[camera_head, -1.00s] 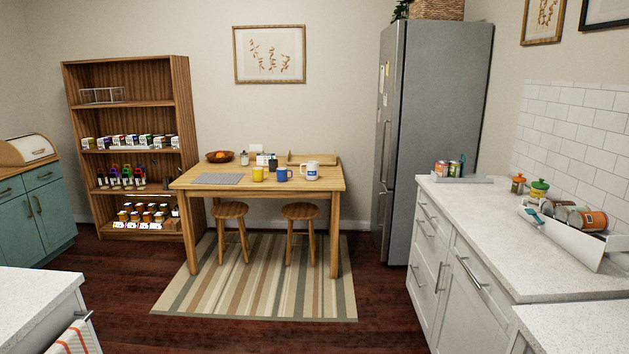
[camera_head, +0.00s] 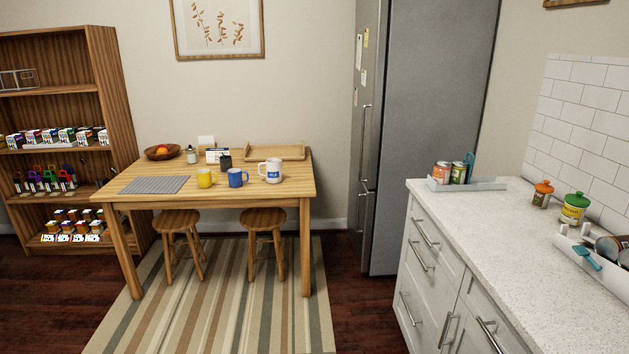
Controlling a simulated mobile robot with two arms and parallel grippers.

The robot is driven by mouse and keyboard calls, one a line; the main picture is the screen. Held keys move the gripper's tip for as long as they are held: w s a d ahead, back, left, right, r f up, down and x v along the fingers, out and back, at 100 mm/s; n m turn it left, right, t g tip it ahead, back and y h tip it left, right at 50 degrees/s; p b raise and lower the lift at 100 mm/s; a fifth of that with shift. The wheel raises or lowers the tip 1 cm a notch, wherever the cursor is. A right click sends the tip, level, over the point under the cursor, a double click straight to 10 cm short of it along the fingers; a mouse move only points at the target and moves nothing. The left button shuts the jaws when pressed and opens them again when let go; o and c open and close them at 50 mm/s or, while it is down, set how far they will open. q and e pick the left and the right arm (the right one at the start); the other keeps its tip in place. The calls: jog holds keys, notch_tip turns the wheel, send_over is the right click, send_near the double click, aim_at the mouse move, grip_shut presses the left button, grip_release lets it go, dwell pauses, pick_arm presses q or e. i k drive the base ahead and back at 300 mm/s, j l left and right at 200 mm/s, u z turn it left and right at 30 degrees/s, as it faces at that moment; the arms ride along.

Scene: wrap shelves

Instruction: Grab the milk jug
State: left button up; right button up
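A white jug (camera_head: 272,171) with a blue label and a handle on its left stands upright near the right front of the wooden table (camera_head: 215,190). It looks like the milk jug, but its label is too small to read. A blue mug (camera_head: 236,178) and a yellow mug (camera_head: 205,179) stand to its left. Neither of my grippers is in view.
A striped rug (camera_head: 215,310) and two stools (camera_head: 264,222) are at the table's front. The fridge (camera_head: 425,130) stands right of the table. A white counter (camera_head: 480,220) with cans and jars runs along the right. A shelf (camera_head: 115,100) stands left.

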aim_at(273, 166)
jog(key=i, duration=2.55)
